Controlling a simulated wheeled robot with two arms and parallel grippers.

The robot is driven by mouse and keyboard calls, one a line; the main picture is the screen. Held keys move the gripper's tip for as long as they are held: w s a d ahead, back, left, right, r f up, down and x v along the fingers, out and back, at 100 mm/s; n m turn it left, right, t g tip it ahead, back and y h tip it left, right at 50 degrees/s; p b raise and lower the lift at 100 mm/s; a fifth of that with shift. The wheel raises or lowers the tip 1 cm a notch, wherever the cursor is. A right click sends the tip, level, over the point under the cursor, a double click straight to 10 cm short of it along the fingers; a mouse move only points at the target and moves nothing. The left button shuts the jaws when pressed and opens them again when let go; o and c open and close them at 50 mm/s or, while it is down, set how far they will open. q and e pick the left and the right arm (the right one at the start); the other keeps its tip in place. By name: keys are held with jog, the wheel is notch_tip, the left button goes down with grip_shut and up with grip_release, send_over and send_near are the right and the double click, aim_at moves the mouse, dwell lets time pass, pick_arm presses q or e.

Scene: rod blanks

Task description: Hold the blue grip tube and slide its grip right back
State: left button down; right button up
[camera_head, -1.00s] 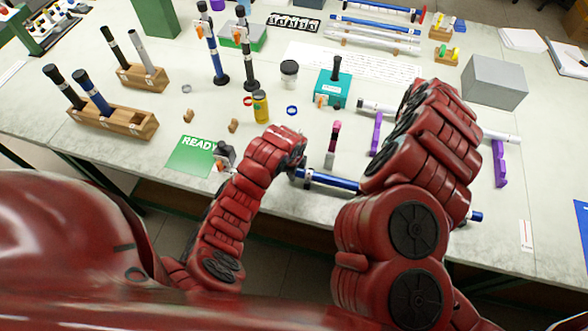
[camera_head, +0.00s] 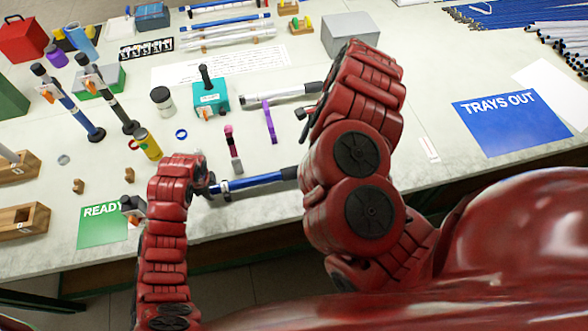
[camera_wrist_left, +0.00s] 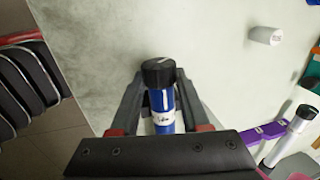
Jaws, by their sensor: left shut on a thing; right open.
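The blue grip tube (camera_head: 255,181) lies level across the bench's front edge. My left gripper (camera_head: 208,186) is shut on its left end. In the left wrist view the tube (camera_wrist_left: 162,108) stands between the two fingers (camera_wrist_left: 160,115), with a black cap (camera_wrist_left: 158,72) and a white label band. The right end of the tube darkens and passes behind my right arm, so its grip is largely hidden. My right gripper (camera_head: 306,118) is open, beyond and above the tube's right part, by a grey-white tube (camera_head: 280,95); its fingers are partly hidden.
A teal box (camera_head: 211,96), a yellow jar (camera_head: 147,144) and a green READY mat (camera_head: 103,226) are to the left. A blue TRAYS OUT mat (camera_head: 510,120) lies right.

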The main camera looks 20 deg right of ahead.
aim_at(295, 169)
jog(key=shift+d+f+m, duration=0.1)
jog(key=shift+f+m, duration=0.2)
jog(key=shift+m, duration=0.2)
jog(key=x, duration=1.1)
jog(key=shift+w+a+f, duration=0.1)
jog(key=shift+a, duration=0.15)
grip_shut()
